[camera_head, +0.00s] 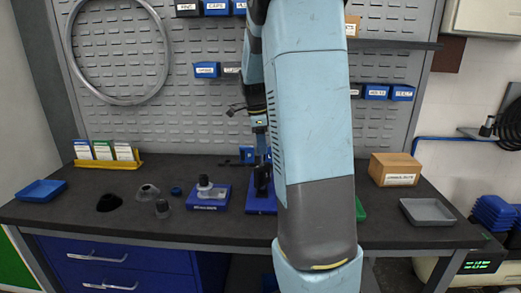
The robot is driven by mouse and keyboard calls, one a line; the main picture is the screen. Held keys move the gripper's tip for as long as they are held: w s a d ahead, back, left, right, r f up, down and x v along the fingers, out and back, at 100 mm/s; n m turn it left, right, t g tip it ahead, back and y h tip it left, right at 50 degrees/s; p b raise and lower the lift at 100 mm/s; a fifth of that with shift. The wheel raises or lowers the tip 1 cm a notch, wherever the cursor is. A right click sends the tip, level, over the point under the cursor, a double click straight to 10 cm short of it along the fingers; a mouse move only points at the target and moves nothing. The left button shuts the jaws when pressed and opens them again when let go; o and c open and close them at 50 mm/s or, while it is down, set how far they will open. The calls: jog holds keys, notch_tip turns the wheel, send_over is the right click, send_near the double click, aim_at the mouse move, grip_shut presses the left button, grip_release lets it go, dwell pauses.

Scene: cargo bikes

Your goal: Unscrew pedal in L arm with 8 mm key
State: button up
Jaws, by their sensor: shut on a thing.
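My gripper (260,143) points down over the middle of the bench, just left of my large arm link, which hides part of it. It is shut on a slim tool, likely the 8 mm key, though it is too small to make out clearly. Below the fingertips, a dark upright part (262,180) stands at a blue fixture (258,206); it may be the crank arm with the pedal, but I cannot tell them apart. I cannot tell whether the tool touches it. The fixture's right side is hidden behind my arm.
A blue stand (208,205) with a light metal part sits left of the fixture. Dark round parts (109,203) and a blue tray (40,191) lie further left. A cardboard box (394,169) and a grey tray (427,212) stand right. The pegboard (190,120) rises behind.

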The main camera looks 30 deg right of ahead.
grip_shut()
dwell(0.3)
jog(key=m, duration=0.4)
jog(key=shift+m+g, duration=0.3)
jog(key=shift+m, duration=0.1)
jog(key=shift+f+m+y, duration=0.1)
jog(key=shift+m+y, duration=0.2)
jog(key=shift+m, duration=0.5)
jog(key=m, duration=0.3)
